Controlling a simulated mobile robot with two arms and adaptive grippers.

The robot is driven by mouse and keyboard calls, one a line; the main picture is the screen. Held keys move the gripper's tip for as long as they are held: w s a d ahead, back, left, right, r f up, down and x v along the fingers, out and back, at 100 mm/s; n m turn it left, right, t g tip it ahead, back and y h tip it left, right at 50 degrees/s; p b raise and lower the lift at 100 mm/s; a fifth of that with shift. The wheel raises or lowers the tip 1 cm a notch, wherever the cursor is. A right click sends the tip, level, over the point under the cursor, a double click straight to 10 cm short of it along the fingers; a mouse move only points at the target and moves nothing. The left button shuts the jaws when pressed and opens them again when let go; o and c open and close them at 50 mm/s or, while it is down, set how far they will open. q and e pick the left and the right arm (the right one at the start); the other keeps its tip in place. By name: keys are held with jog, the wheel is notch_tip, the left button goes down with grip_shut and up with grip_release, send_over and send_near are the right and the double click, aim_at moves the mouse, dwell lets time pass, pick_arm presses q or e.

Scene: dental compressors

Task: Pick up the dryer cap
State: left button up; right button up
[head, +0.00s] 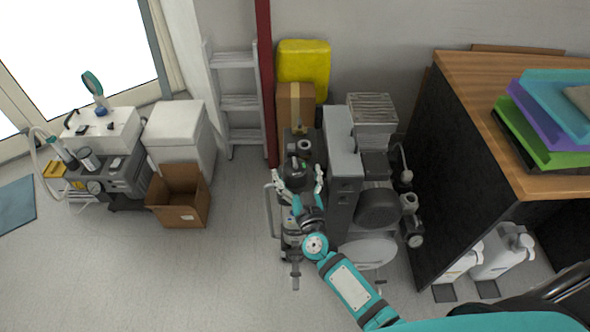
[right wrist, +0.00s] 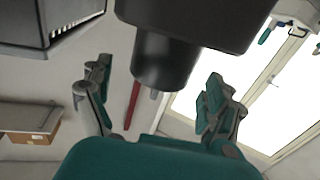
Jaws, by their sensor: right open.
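A dark cylinder, which may be the dryer cap (right wrist: 163,62), sticks out of a dark block (right wrist: 195,18) in the right wrist view. My right gripper (right wrist: 155,88) is open, with one finger on each side of the cylinder and gaps showing on both sides. In the head view my right gripper (head: 296,184) reaches to the dark compressor unit, its fingers spread around a dark rounded part (head: 298,168). Whether this part is the cap is hard to tell. The gripper hides some of the unit below. My left gripper is not in view.
A tall grey cabinet (head: 343,180) and more compressor parts (head: 378,208) stand close right of the gripper. A red post (head: 264,80) rises behind. A cardboard box (head: 180,195) and open floor (head: 150,270) lie left. A wooden-topped desk (head: 470,100) stands right.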

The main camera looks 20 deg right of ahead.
jog(key=shift+w+f, duration=0.1)
jog(key=shift+w, duration=0.8)
jog(key=shift+c, duration=0.5)
jog(key=c, duration=1.2)
